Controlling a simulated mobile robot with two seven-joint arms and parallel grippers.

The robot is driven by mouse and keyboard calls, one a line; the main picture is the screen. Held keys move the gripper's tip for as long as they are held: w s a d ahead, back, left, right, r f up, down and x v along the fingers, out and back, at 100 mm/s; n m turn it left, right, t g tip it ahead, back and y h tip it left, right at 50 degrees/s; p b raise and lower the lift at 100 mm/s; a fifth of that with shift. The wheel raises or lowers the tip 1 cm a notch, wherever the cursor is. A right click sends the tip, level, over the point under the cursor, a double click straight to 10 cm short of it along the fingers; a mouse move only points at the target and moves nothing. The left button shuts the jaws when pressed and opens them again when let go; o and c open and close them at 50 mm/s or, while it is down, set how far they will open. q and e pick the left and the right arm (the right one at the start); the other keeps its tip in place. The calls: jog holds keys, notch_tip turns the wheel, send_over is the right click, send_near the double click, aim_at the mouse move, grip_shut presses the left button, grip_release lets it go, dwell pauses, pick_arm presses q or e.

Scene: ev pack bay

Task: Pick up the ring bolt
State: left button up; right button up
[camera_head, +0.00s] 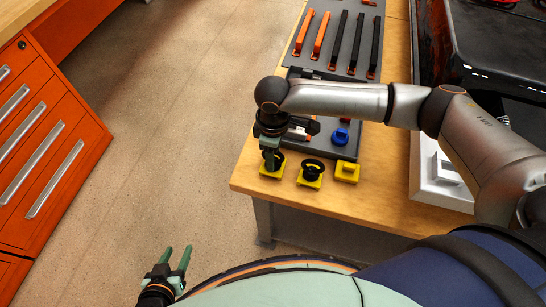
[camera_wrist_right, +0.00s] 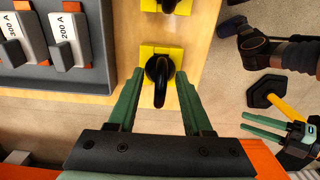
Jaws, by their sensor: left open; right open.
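A black ring bolt (camera_wrist_right: 160,92) stands in a yellow holder (camera_wrist_right: 147,53) at the table's edge, seen between my right fingers in the right wrist view. In the head view its holder (camera_head: 265,172) is the leftmost of the yellow ones, and my gripper mostly hides the bolt. My right gripper (camera_head: 271,163) is open, pointing down over it; its green fingers (camera_wrist_right: 158,76) lie either side of the ring. I cannot tell whether they touch it. My left gripper (camera_head: 178,260) is open and empty, low over the floor away from the table; it also shows in the wrist view (camera_wrist_right: 284,127).
A second black ring-shaped part (camera_head: 313,168) sits in the middle yellow holder, with a third yellow holder (camera_head: 347,172) to its right. Behind is a grey tray (camera_head: 349,150) with a blue part (camera_head: 341,135) and fuses. Orange drawers (camera_head: 50,150) stand left; floor between is clear.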

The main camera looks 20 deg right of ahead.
grip_shut()
dwell(1.4)
